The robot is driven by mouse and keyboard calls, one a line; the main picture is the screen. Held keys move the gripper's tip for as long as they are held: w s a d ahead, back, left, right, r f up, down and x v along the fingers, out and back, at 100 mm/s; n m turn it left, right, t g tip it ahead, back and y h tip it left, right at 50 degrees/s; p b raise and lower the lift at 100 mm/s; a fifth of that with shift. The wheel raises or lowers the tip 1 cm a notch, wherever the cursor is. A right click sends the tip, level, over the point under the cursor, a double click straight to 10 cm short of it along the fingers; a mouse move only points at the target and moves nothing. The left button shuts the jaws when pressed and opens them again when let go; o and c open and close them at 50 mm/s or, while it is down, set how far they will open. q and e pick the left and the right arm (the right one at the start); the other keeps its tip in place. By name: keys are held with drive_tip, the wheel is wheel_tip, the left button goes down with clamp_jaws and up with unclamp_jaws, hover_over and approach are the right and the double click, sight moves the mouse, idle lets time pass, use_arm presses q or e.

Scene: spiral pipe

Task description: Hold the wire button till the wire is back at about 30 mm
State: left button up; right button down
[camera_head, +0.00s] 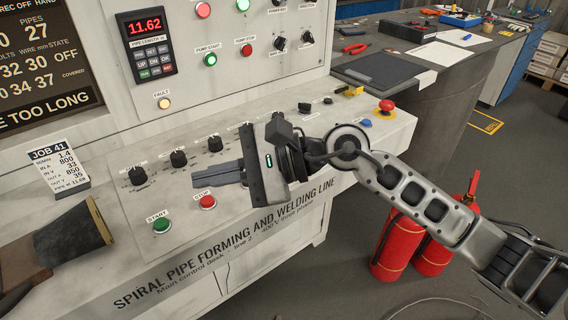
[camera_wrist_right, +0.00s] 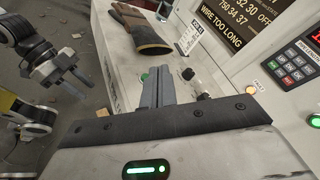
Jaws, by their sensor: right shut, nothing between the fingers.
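My right gripper (camera_head: 200,179) reaches over the sloped control desk (camera_head: 125,180) from the right. Its fingers are together and empty, pointing left below the black knobs (camera_head: 179,158) and above the red stop button (camera_head: 207,201). It also shows in the wrist view (camera_wrist_right: 157,73). A wire button cannot be picked out by its label; the gripper hides part of the panel. The dark display (camera_head: 40,60), cut off at the left, carries a wire mm column and figures 32 30 and 34 37. The wrist view shows its text WIRE TOO LONG. My left gripper (camera_wrist_right: 74,84) is at the left there.
A green start button (camera_head: 161,225) is at the desk's front left. A yellow fault lamp (camera_head: 164,103) is lit. A red mushroom button (camera_head: 386,106) is far right. Red extinguishers (camera_head: 398,245) stand below.

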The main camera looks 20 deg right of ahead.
drive_tip(key=w+d+r+n+t+h, duration=0.1)
drive_tip(key=w+d+n+t+h, duration=0.1)
drive_tip(key=w+d+n+h, duration=0.2)
drive_tip(key=w+d+r+n+t+h, duration=0.1)
drive_tip(key=w+d+n+t+h, duration=0.2)
drive_tip(key=w+d+h, duration=0.3)
drive_tip(key=d+n+h, duration=0.1)
drive_tip(key=d, duration=0.4)
drive_tip(key=shift+w+r+n, duration=0.35)
drive_tip(key=shift+w+n, duration=0.05)
use_arm(q)
drive_tip(key=shift+f+b, duration=0.15)
drive_tip(key=shift+b, duration=0.15)
use_arm(e)
drive_tip(key=shift+f, duration=0.1)
